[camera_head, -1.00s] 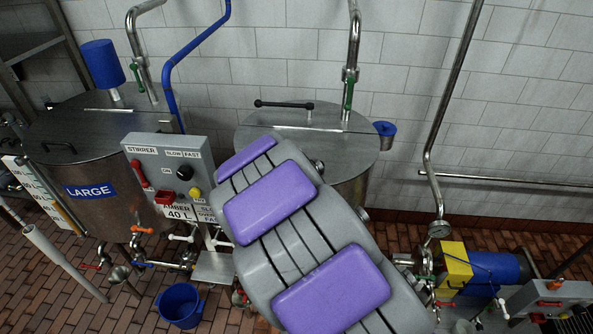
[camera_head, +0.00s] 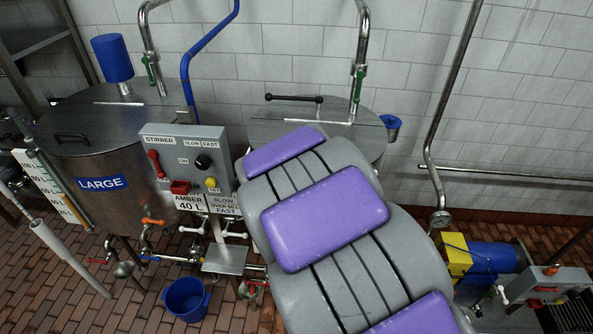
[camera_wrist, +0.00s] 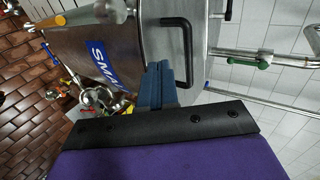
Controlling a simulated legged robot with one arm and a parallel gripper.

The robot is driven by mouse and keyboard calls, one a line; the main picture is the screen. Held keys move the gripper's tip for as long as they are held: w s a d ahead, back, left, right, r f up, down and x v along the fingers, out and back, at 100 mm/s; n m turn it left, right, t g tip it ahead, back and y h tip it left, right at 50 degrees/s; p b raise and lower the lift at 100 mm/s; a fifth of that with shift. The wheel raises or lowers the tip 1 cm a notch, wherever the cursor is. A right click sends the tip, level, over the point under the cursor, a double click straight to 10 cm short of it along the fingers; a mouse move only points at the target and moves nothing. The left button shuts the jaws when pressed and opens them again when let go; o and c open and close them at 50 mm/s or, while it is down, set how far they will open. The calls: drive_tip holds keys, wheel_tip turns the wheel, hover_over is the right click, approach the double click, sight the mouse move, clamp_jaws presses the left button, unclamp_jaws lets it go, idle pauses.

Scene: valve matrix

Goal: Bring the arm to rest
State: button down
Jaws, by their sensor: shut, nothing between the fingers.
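My gripper (camera_wrist: 160,85) shows in the wrist view with its two blue fingers together and nothing between them. The fingers appear in front of the lid and wall of a steel tank (camera_wrist: 128,62) whose blue label starts with "SM"; a finger hides part of the scene there. I cannot tell the gap between the fingertips and the tank. In the head view, my grey arm with purple pads covers the lower middle and overlaps the middle steel tank (camera_head: 300,118). My gripper is hidden behind the arm in that view.
The "LARGE" tank (camera_head: 102,205) and stirrer control box (camera_head: 188,160) stand left of my arm. A blue bucket (camera_head: 186,299) is on the brick floor. A blue pump motor (camera_head: 492,260) and a vertical pipe (camera_head: 452,100) are at the right. A black lid handle (camera_wrist: 182,50) is close to my fingers.

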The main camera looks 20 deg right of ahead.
drive_tip(key=s+a+f+n+g+y+b, duration=0.1)
drive_tip(key=s+a+n+g+y, duration=0.1)
drive_tip(key=s+a+n, duration=0.3)
drive_tip(key=s+f+n+g+y+b, duration=0.1)
drive_tip(key=s+n+g, duration=0.15)
drive_tip(key=s, duration=0.45)
drive_tip(key=s+a+f+n+g+y, duration=0.1)
drive_tip(key=s+a+n+y, duration=0.15)
drive_tip(key=s+n, duration=0.2)
drive_tip(key=s+d+n+g+h+b, duration=0.1)
drive_tip(key=s+n+g, duration=0.5)
drive_tip(key=s, duration=1.7)
drive_tip(key=shift+s+d+n+g+b, duration=0.4)
drive_tip(key=shift+n+b, duration=0.2)
drive_tip(key=shift+n, duration=1.6)
